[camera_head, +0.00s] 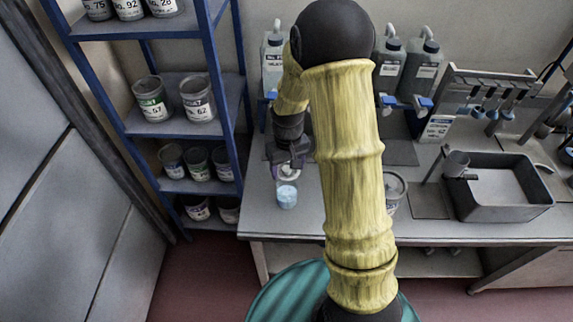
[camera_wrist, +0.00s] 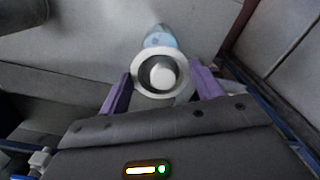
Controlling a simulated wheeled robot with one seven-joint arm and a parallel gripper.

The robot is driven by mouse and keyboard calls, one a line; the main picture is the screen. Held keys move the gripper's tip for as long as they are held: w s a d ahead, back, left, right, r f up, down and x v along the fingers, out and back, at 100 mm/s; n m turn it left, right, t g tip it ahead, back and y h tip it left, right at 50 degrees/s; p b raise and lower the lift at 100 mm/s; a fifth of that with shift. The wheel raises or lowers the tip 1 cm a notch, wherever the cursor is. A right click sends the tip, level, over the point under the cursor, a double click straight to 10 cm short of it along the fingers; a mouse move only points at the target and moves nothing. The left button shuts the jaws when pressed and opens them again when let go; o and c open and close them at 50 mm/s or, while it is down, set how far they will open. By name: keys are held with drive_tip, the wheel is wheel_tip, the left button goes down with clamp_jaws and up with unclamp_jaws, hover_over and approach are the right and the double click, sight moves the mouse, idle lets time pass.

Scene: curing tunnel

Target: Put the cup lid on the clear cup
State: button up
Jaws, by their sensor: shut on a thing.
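My gripper (camera_head: 289,164) is over the left part of the bench, pointing down. In the wrist view its purple fingers (camera_wrist: 162,84) are shut on the cup lid (camera_wrist: 143,84), a pale round ring with a lighter raised middle. The lid also shows in the head view (camera_head: 288,173), small and partly hidden by the gripper. The clear cup (camera_head: 287,196) stands on the bench with light blue in it. In the wrist view the cup (camera_wrist: 159,37) shows past the lid's far edge, partly hidden by it. I cannot tell whether lid and cup touch.
A blue shelf rack (camera_head: 226,112) with several labelled tins stands close at the left. Bottles (camera_head: 272,62) stand along the back wall. A grey tub (camera_head: 502,203) sits at the right. Another container (camera_head: 394,188) is partly behind my arm. The bench (camera_head: 262,222) is bare around the cup.

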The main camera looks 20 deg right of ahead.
drive_tip(key=shift+f, duration=0.1)
drive_tip(key=shift+f+b, duration=2.4)
drive_tip(key=shift+f, duration=0.75)
drive_tip(key=shift+f, duration=0.55)
drive_tip(key=o, duration=1.2)
drive_tip(key=shift+o, duration=0.2)
drive_tip(key=shift+r, duration=0.1)
drive_tip(key=shift+r+p, duration=2.65)
drive_tip(key=shift+r, duration=0.8)
